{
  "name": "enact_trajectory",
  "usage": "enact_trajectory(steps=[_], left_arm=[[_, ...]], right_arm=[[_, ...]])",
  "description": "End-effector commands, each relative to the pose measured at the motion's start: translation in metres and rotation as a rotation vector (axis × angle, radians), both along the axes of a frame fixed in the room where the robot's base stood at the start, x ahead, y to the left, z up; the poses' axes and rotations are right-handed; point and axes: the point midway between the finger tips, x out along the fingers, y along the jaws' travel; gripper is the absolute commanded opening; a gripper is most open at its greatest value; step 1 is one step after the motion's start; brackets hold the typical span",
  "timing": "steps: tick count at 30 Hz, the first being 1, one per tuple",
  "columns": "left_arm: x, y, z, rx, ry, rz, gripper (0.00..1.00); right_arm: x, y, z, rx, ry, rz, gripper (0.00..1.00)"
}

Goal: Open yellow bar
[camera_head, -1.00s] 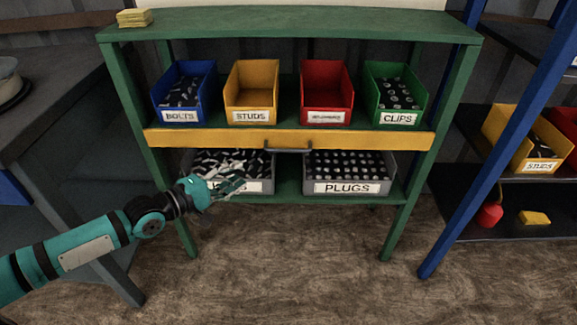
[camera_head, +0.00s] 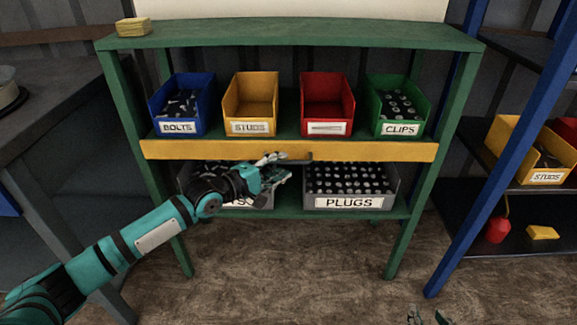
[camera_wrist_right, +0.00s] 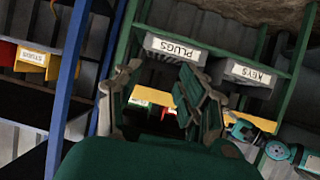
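The yellow bar (camera_head: 370,151) runs across the front of the green shelf, below the upper row of bins.
Blue (camera_head: 182,105), yellow (camera_head: 250,105), red (camera_head: 327,105) and green (camera_head: 398,107) bins stand above the bar. A grey PLUGS bin (camera_head: 350,201) is below, beside another grey bin partly hidden by my left arm. A blue-post rack (camera_head: 490,150) stands right. The floor ahead is clear.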

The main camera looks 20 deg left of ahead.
Motion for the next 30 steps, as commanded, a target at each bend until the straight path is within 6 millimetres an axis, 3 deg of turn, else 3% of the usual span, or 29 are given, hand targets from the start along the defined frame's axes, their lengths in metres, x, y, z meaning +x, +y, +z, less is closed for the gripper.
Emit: enact_trajectory(steps=[9,20,28,30], left_arm=[[0.027,-0.015,-0.005,0.000,0.000,-0.001,0.34],[0.029,-0.017,-0.004,0.000,0.000,-0.001,0.34],[0.029,-0.017,-0.004,0.000,0.000,0.000,0.00],[0.029,-0.017,-0.004,0.000,0.000,0.000,0.00]], right_arm=[[0.020,0.011,0.036,0.053,-0.224,0.015,0.40],[0.021,0.012,0.042,0.061,-0.253,0.016,0.40],[0.021,0.012,0.042,0.061,-0.252,0.016,0.40],[0.021,0.011,0.042,0.060,-0.252,0.015,0.40]])
